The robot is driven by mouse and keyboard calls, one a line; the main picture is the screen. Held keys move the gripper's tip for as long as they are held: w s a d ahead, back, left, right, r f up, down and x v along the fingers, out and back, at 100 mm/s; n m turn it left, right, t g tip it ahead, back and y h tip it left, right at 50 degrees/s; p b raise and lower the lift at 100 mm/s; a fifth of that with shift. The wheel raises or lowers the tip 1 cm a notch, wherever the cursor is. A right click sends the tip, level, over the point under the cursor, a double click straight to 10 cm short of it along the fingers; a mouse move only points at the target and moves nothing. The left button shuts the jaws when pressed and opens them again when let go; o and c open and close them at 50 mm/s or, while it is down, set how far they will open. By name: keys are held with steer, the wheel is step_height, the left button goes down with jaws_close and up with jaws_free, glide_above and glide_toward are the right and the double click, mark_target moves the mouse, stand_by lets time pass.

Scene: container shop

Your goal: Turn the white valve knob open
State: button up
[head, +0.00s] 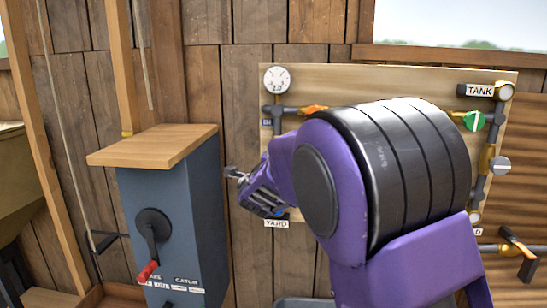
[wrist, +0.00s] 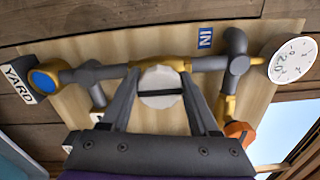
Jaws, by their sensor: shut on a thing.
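The white valve knob (wrist: 157,80) is a round disc with a dark slot across its face, on a brass fitting in the pipework. In the wrist view it sits between the two dark fingers of my gripper (wrist: 160,85), which are closed in on its sides. The slot runs crosswise between the fingers. In the head view my purple and black arm covers the knob and the fingertips, so the grip itself cannot be seen there.
The pipe board (head: 385,85) carries a gauge (head: 277,79), an orange handle (head: 313,109), a green knob (head: 474,121) and a grey-white knob (head: 500,165). A blue knob (wrist: 42,81) lies near the YARD label (wrist: 17,83). A blue cabinet (head: 185,220) with a red-handled crank (head: 151,245) stands left.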

steer(key=o, duration=1.4)
steer(key=shift+c, duration=0.2)
steer(key=s, duration=1.7)
steer(key=shift+s+a+b, duration=0.2)
steer(key=shift+a+b, duration=0.1)
